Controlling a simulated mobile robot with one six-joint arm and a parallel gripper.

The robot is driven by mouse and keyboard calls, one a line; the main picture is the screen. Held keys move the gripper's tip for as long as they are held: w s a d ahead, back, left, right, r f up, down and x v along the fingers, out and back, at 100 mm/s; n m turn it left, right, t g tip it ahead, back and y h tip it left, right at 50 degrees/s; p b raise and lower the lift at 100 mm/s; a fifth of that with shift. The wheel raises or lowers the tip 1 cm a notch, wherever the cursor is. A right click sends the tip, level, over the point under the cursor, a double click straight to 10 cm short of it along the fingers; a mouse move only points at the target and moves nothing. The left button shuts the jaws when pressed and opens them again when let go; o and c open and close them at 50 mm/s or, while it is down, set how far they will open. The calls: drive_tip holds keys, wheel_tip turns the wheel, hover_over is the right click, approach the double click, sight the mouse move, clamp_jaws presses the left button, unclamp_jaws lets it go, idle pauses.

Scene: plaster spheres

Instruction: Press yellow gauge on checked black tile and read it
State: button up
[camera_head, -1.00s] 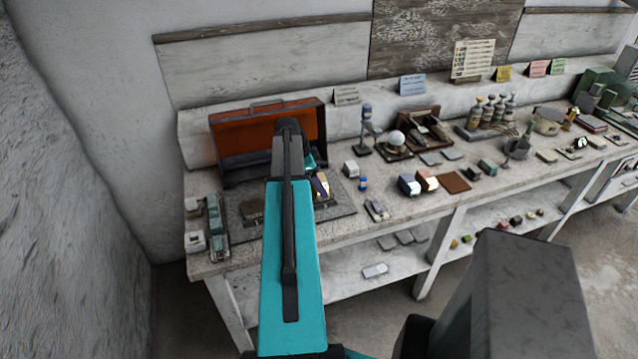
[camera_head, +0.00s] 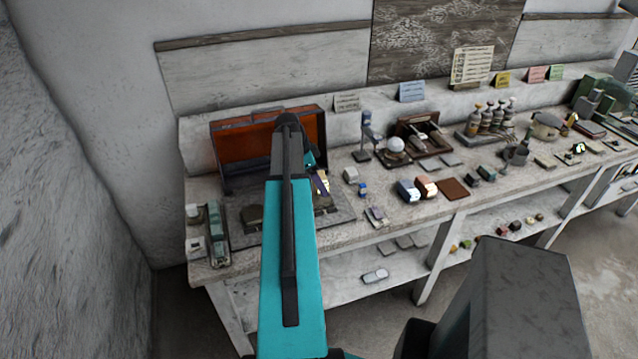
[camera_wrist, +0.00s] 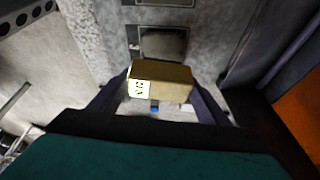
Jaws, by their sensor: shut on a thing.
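The yellow gauge (camera_wrist: 172,82) is a boxy yellow-brown block with a pale marked label on its left front, seen in the wrist view. My gripper (camera_wrist: 160,92) is shut on it, with a dark finger on each side. A small blue piece shows just below the gauge. A dark square tile (camera_wrist: 163,43) lies beyond the gauge in a grey surface; I cannot make out a check pattern on it. In the head view, a bit of the gauge (camera_head: 323,187) shows beside my arm, which hides most of the gripper. I cannot tell whether the gauge touches anything beneath.
An open orange case (camera_head: 235,145) stands behind my arm on the bench. A grey plate (camera_head: 340,216) lies under the gripper area. A green-grey device (camera_head: 216,230) stands at the bench's left end. Small blocks (camera_head: 351,174) and a white ball (camera_head: 396,144) are to the right.

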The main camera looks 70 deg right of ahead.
drive_tip(key=shift+r+p, duration=0.45)
drive_tip(key=shift+r, duration=1.05)
